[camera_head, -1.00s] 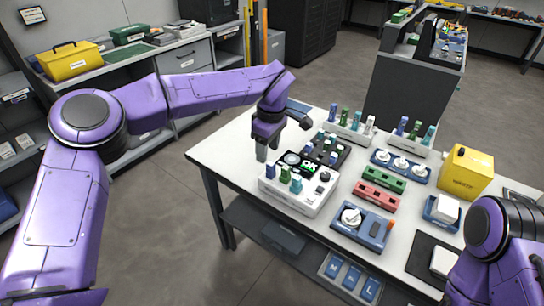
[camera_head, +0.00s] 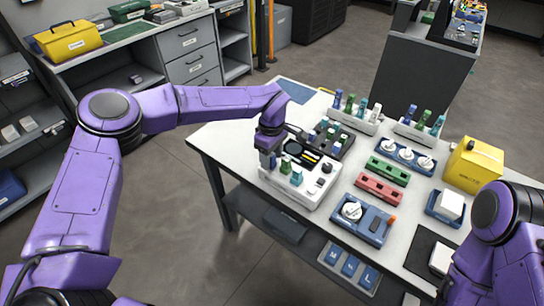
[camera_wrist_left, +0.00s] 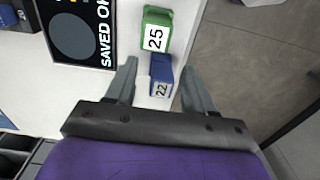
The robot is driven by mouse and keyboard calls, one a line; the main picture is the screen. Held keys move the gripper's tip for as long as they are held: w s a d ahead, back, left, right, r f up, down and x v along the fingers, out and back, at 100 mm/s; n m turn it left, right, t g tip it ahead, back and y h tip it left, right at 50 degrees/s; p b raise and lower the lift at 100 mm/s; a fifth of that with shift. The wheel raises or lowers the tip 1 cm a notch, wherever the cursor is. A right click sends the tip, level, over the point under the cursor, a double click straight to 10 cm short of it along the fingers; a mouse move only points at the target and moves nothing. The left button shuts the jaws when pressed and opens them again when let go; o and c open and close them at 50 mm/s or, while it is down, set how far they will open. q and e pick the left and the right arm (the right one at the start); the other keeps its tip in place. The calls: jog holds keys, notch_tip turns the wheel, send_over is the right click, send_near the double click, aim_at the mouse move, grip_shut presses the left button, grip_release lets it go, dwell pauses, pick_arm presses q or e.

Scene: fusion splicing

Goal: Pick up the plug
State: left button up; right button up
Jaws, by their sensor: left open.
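A blue plug marked 22 (camera_wrist_left: 161,78) stands in the white splicer unit in the left wrist view. My left gripper (camera_wrist_left: 158,70) is open, with one finger on each side of this plug and a visible gap at each. A green plug marked 25 (camera_wrist_left: 154,32) stands just beyond it. In the head view my left gripper (camera_head: 269,160) is low over the left end of the white unit (camera_head: 298,195) and mostly hides the blue plug. The green plug (camera_head: 286,165) and a teal plug (camera_head: 297,177) stand beside it. My right gripper is out of view.
A dark screen reading "SAVED OK" (camera_wrist_left: 82,30) lies beside the plugs. Racks with several plugs (camera_head: 352,115) stand at the back. Green (camera_head: 388,170) and red (camera_head: 380,188) blocks and a yellow box (camera_head: 473,166) are to the right. The table's left edge is close.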

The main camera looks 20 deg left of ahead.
pick_arm(q)
jog(key=shift+w+a, duration=0.15)
jog(key=shift+c, duration=0.3)
jog(key=c, duration=0.5)
jog(key=shift+s+r, duration=0.2)
jog(key=c, duration=0.3)
jog(key=shift+r, duration=0.1)
jog(key=shift+c, duration=0.2)
jog(key=shift+w, duration=0.1)
jog(key=shift+r, duration=0.4)
jog(key=s+d+r+b, duration=0.1)
jog(key=s+r+b, duration=0.3)
jog(key=s+r, duration=0.8)
jog(key=shift+s, duration=1.1)
